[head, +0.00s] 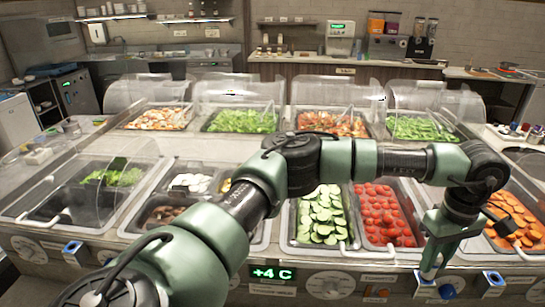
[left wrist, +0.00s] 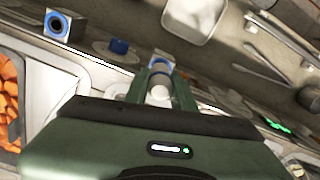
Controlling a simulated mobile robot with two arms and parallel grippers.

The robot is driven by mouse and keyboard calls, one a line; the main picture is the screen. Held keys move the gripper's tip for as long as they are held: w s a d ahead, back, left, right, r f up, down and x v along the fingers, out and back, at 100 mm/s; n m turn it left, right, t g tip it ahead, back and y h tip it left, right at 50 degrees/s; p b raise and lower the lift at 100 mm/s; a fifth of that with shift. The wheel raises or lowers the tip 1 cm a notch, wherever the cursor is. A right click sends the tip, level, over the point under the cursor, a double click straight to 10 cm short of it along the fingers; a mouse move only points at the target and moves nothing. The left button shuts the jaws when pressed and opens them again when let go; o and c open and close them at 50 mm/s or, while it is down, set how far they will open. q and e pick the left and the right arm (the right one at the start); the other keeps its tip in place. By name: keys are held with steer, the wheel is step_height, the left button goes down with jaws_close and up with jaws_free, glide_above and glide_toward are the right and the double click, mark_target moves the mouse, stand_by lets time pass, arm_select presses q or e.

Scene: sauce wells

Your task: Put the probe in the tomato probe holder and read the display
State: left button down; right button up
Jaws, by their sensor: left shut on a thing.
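The sliced tomatoes (head: 385,215) fill a well right of the cucumbers. My left gripper (head: 428,276) hangs over the counter's front edge below the tomato well. In the left wrist view, its fingers (left wrist: 161,88) are shut on the pale, rounded probe (left wrist: 160,94). A blue-ringed holder (left wrist: 162,60) lies just beyond the fingers; it shows in the head view (head: 447,291) beside and under the gripper. I cannot tell whether the probe's tip is in it. The green display (head: 265,272) reads +4 C. My right gripper is out of view.
Another blue-ringed holder (head: 492,283) stands to the right, below the carrots (head: 512,220); one more (head: 75,252) is at far left. Dials line the front panel. Cucumbers (head: 322,214) sit left of the tomatoes. Clear guards (head: 240,88) stand over the back wells.

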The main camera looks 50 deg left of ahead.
arm_select(q)
steer(key=shift+r, duration=0.1)
steer(key=shift+r+p, duration=1.9)
steer(key=shift+r, duration=1.8)
